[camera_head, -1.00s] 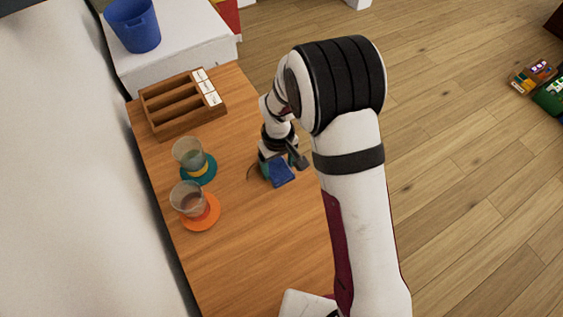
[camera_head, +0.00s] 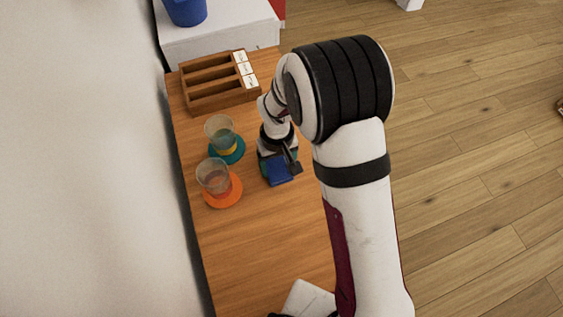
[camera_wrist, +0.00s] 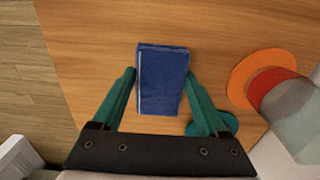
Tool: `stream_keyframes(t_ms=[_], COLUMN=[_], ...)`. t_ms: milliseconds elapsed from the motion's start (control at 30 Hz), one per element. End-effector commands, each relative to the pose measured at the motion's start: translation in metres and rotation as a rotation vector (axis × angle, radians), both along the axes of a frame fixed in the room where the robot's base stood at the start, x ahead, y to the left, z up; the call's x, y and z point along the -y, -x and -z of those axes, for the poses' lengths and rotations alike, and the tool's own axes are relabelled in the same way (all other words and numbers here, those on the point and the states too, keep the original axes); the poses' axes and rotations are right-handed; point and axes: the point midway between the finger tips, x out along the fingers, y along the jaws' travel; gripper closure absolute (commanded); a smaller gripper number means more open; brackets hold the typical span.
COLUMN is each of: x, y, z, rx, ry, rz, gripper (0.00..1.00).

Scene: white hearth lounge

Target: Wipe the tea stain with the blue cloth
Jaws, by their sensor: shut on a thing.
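The blue cloth (camera_wrist: 162,82) is a flat folded rectangle between the teal fingers of my gripper (camera_wrist: 160,74) in the wrist view. My gripper (camera_head: 279,160) is shut on it and is low over the wooden table. The cloth also shows in the head view (camera_head: 283,174), beneath the gripper. Whether it touches the wood, I cannot tell. I see no clear tea stain now; the cloth and gripper hide the wood below them.
Left of my gripper, a clear cup (camera_head: 220,131) stands on a teal coaster (camera_head: 238,153), and another cup (camera_head: 212,176) on an orange coaster (camera_head: 233,194). A wooden compartment tray (camera_head: 195,103) lies behind. The table's near part (camera_head: 250,245) is bare.

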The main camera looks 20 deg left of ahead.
Motion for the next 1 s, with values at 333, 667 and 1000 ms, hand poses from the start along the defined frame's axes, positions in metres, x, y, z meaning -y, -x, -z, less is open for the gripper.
stream_keyframes(t_ms=[333, 667, 1000], x=[0.023, 0.044, 0.066], y=[-0.023, -0.044, -0.065], z=[0.0, 0.0, 0.0], rx=[0.0, -0.001, 0.0], ry=[0.0, 0.001, 0.0], rz=[0.002, 0.002, 0.002], gripper=[0.76, 0.76, 0.76])
